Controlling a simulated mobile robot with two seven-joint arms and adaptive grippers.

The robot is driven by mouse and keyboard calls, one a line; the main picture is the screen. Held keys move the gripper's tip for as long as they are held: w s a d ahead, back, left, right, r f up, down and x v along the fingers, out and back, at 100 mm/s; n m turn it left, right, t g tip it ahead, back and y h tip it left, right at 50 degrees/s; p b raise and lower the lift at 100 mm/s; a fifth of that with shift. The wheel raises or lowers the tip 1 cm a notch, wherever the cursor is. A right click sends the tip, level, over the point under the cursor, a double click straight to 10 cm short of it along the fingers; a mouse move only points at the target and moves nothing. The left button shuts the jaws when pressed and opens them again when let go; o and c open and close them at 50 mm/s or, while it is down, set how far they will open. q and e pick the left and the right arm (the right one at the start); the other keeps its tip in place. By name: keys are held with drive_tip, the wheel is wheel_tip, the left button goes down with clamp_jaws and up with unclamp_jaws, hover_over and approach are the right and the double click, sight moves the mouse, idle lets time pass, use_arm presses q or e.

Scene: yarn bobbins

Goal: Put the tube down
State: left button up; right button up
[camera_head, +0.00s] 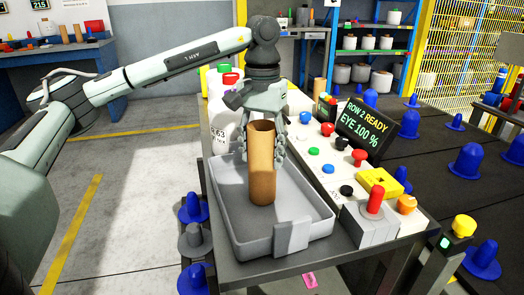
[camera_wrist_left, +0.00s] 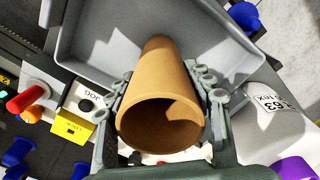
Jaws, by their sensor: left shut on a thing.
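The tube (camera_head: 262,170) is a brown, hollow cardboard cylinder, upright inside the grey tray (camera_head: 226,232) in the head view. My left gripper (camera_head: 265,142) comes down from above and is shut around its sides. In the left wrist view the tube (camera_wrist_left: 160,95) points away from the camera with its open end nearest, between the two fingers of the left gripper (camera_wrist_left: 160,98). The tray (camera_wrist_left: 88,30) lies beyond it. I cannot tell whether the lower end touches the tray floor. My right gripper is not in view.
A control panel (camera_head: 330,172) with coloured buttons and a display (camera_head: 363,128) stands right of the tray. A red-topped stick (camera_head: 375,200) rises near its front. A white container (camera_head: 222,125) stands behind the tray. Blue cones (camera_head: 193,208) stand left. The tray floor around the tube looks clear.

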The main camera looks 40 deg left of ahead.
use_arm(q)
drive_tip(key=shift+f, duration=0.2)
drive_tip(key=o, duration=1.1)
drive_tip(key=shift+o, duration=0.2)
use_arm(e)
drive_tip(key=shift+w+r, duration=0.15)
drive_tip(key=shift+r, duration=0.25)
use_arm(q)
drive_tip(key=shift+r, duration=0.1)
